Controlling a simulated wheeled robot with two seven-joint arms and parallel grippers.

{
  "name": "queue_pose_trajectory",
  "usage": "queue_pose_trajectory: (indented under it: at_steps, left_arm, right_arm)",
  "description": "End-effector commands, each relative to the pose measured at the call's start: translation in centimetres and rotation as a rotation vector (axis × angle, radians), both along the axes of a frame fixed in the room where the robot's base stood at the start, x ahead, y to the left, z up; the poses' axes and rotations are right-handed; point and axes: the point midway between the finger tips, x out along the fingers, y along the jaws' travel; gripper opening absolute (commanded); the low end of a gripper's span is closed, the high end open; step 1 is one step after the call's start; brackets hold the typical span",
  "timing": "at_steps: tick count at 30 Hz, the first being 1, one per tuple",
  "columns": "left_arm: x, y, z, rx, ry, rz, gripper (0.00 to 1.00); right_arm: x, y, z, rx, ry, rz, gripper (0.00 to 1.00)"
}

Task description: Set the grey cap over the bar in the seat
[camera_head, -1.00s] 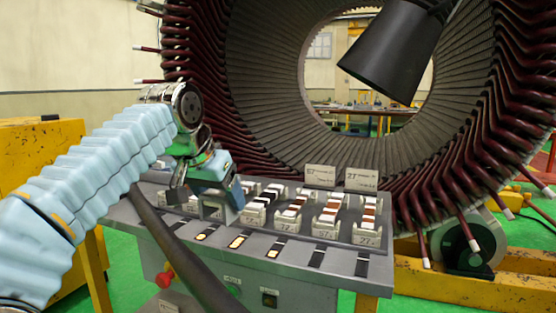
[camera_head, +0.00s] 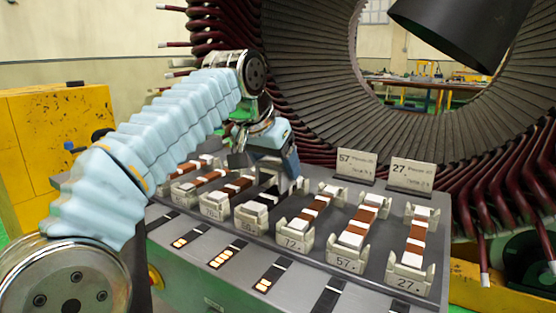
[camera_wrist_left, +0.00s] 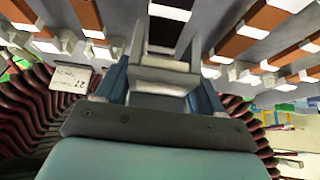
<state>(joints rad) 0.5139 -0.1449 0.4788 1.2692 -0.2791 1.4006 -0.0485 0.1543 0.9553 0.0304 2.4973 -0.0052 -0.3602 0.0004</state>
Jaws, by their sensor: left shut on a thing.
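My left gripper (camera_head: 284,176) is shut on a grey cap (camera_wrist_left: 165,75), a channel-shaped piece held between the blue fingers in the left wrist view. The gripper hangs over the back part of a row of seats on the bench. Under it is a seat (camera_head: 251,218) with a dark bar (camera_head: 268,196) lying in it. In the left wrist view the dark bar (camera_wrist_left: 165,33) lines up with the cap. Whether the cap touches the bar I cannot tell. The gripper hides the far end of this seat. My right gripper is out of view.
Seats with brown-and-white bars stand on both sides, such as seat 72 (camera_head: 292,238) and seat 27 (camera_head: 405,278). Two number cards (camera_head: 412,175) stand behind. The big stator ring (camera_head: 300,70) rises behind the bench. A dark cylinder (camera_head: 465,30) is at top right.

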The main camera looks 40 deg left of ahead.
Motion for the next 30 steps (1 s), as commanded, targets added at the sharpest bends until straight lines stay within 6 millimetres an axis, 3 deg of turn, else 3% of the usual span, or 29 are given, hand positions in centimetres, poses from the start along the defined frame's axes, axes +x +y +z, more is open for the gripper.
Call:
queue_pose_trajectory:
  at_steps: [11, 23, 30]
  left_arm:
    - [-0.2, -0.1, -0.1, 0.000, -0.002, -0.006, 0.35]
    - [-0.2, -0.1, -4.0, 0.000, -0.002, -0.005, 0.35]
    - [-0.2, -0.1, -4.1, 0.000, -0.003, -0.005, 0.35]
  right_arm:
    - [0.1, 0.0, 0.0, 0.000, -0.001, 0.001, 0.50]
    - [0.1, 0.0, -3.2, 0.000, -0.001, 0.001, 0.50]
    - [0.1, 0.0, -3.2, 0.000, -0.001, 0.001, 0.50]
